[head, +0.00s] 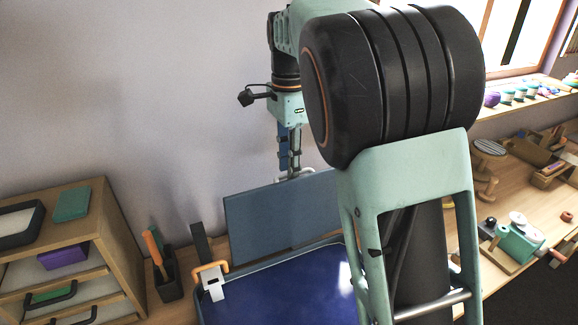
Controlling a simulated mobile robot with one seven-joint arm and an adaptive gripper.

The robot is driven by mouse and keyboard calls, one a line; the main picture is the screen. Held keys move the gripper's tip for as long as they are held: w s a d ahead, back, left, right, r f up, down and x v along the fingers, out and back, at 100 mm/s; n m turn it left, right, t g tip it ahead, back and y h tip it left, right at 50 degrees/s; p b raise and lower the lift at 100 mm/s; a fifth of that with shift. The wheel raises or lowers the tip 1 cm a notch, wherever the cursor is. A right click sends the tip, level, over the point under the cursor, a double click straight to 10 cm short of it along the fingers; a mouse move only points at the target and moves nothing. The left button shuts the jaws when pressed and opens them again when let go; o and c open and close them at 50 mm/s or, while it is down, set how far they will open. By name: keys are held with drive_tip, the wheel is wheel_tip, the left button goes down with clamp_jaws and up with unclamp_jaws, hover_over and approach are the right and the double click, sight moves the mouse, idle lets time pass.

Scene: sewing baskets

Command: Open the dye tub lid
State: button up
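The dye tub (228,317) stands at the bottom middle, with dark blue dye showing inside. Its blue-grey lid (268,217) stands steeply tilted up at the back of the tub, so the tub's mouth is exposed. An orange handle with a pale metal clip (212,281) sits at the tub's left rim. My gripper (292,172) points down at the lid's top edge, with its fingertips partly behind it. I cannot tell whether it touches the lid or whether its fingers are shut. My arm hides the tub's right side and part of the lid.
A wooden drawer unit (112,232) stands at the left. A dark cup (168,285) with upright tools is between it and the tub. The bench (520,205) at the right holds spools, wooden pieces and a small teal machine (519,243). A wall rises behind the lid.

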drive_tip(key=shift+f, duration=0.2)
clamp_jaws()
idle(0.3)
